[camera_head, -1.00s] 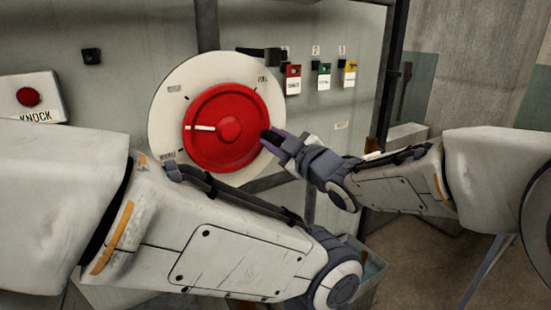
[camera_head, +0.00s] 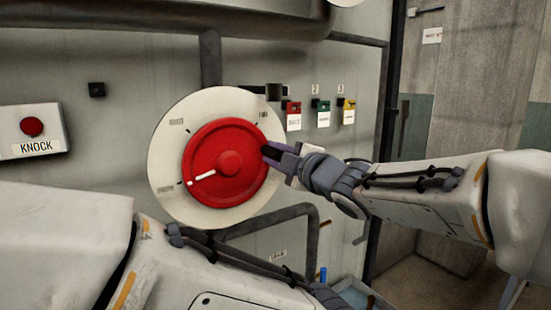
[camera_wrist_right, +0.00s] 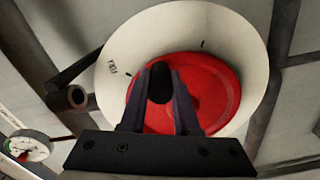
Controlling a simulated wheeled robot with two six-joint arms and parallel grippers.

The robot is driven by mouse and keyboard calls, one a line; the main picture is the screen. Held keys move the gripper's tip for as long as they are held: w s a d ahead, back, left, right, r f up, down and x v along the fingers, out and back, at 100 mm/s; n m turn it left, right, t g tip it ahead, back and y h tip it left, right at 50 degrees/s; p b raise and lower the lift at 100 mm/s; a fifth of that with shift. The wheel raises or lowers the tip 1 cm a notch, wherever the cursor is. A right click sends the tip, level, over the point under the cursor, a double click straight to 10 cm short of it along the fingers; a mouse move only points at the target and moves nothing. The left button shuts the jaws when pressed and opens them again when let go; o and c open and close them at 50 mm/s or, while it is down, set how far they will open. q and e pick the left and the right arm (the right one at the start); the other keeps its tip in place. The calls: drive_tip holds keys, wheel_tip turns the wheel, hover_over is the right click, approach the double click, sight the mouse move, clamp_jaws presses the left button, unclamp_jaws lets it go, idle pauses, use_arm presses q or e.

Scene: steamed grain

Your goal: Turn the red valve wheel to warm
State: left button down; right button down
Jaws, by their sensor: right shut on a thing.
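The red valve wheel (camera_head: 225,190) sits on a round white dial plate (camera_head: 170,150) on the grey wall panel. Its white pointer line (camera_head: 203,177) slants down to the left, toward the dial's lower-left label (camera_head: 166,186), which is too small to read surely. My right gripper (camera_head: 267,154) is shut on the wheel at its right rim. In the right wrist view, a black knob (camera_wrist_right: 160,85) shows between the fingers, in front of the red wheel (camera_wrist_right: 215,95). My left arm comes in at the bottom left; its gripper is out of frame.
A KNOCK box with a red button (camera_head: 32,127) is on the panel at left. A blue-grey bin (camera_head: 358,297) stands low at right.

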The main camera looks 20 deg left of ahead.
drive_tip(key=shift+r, duration=0.25)
drive_tip(key=c, duration=0.7)
unclamp_jaws()
drive_tip(key=shift+o, duration=0.2)
drive_tip(key=shift+f, duration=0.1)
drive_tip(key=b+v, duration=0.1)
drive_tip(key=v, duration=0.9)
drive_tip(key=shift+s+d, duration=0.15)
drive_tip(key=shift+d+f, duration=0.1)
drive_tip(key=shift+f, duration=0.05)
